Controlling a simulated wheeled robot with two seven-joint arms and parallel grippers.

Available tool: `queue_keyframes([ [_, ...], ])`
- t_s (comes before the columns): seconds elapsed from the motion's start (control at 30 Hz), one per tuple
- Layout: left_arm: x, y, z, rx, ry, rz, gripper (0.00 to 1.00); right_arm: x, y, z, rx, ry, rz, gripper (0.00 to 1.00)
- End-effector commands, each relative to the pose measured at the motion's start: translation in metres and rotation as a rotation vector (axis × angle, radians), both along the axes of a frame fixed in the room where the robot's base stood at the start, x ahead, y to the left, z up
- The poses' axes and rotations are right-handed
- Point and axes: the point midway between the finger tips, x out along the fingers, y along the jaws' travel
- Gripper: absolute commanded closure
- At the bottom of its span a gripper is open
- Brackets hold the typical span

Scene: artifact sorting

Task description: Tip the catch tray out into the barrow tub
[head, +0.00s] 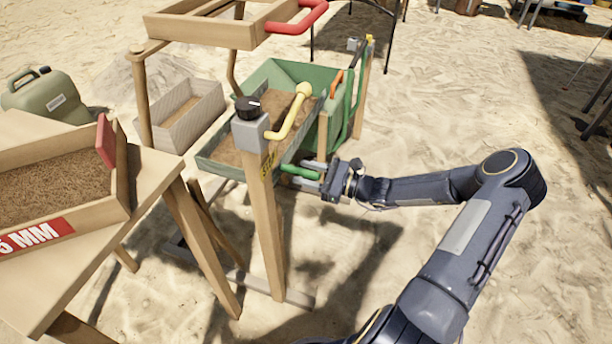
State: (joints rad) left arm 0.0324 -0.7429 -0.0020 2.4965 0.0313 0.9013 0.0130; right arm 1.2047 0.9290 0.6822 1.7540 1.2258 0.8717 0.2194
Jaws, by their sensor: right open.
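The catch tray (212,168) is a shallow grey-green tray holding brown soil, set low in the wooden sieve stand. A green handle (300,171) sticks out at its near right end. My right gripper (316,176) is open at this handle, coming from the right, with its fingers close around or beside the handle; I cannot tell whether they touch it. The barrow tub (283,72) is the green tub just behind the tray, partly hidden by the tray and stand. My left gripper is out of view.
A stand post (265,215) with a black knob (248,107) and yellow lever (296,112) rises before the tray. A red-handled sieve frame (205,30) hangs above. A wooden table (150,180) with a soil-filled sieve box stands left. Open sand lies right.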

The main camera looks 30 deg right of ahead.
Motion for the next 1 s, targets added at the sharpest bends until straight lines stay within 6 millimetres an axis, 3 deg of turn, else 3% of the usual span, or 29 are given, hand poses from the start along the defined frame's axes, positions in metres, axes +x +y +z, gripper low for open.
queue_keyframes([
  [0.3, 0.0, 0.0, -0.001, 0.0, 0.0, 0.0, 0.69, 0.003, 0.002, 0.0, 0.0, 0.0, -0.001, 0.6],
  [0.6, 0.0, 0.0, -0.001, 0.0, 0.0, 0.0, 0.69, 0.002, 0.002, 0.0, 0.0, 0.0, -0.001, 0.99],
  [1.0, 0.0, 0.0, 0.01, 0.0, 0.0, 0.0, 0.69, 0.003, -0.005, 0.01, 0.01, 0.009, -0.003, 1.0],
])
